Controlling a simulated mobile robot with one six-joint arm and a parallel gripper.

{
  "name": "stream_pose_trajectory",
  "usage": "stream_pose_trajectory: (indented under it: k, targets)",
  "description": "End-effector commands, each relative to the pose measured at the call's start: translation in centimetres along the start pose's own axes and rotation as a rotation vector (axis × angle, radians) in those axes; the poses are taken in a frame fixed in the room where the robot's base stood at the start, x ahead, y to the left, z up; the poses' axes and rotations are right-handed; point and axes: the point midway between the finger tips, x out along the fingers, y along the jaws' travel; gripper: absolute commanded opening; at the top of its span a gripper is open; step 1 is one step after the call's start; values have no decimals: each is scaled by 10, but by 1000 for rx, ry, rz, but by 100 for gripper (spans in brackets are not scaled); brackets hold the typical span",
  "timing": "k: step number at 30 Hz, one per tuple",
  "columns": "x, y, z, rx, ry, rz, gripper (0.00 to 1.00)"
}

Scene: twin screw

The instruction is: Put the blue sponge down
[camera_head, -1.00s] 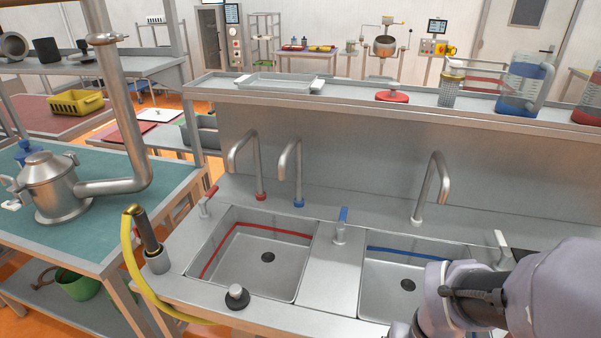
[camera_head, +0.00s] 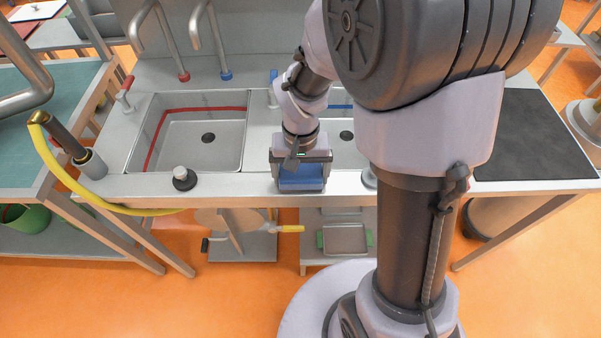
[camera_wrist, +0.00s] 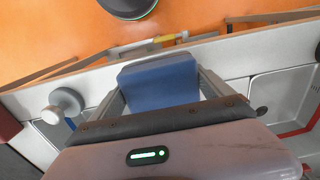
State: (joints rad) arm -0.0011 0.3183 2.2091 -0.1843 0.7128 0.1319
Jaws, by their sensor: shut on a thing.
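The blue sponge (camera_head: 301,177) is a small blue block at the front edge of the sink counter (camera_head: 240,183), between the two basins. My gripper (camera_head: 300,184) is shut on it, with one finger on each side. The wrist view also shows the sponge (camera_wrist: 158,82) between the fingers of my gripper (camera_wrist: 160,84), with the pale counter edge behind it. I cannot tell whether the sponge touches the counter.
The red-striped basin (camera_head: 196,135) is left of the gripper. The blue-striped basin (camera_head: 341,140) is partly behind my arm. A dark stopper with a pale knob (camera_head: 184,178) stands left on the front ledge. A dark mat (camera_head: 535,135) lies at the right.

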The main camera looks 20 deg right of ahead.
Motion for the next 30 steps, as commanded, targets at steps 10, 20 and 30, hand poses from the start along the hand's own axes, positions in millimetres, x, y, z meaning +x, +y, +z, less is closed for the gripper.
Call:
stream_pose_trajectory:
  k: [10,20,30]
  targets:
    - [3,0,0,0,0,0,100]
    - [-70,0,-1,0,4,-1,100]
    - [-131,0,4,3,19,-13,100]
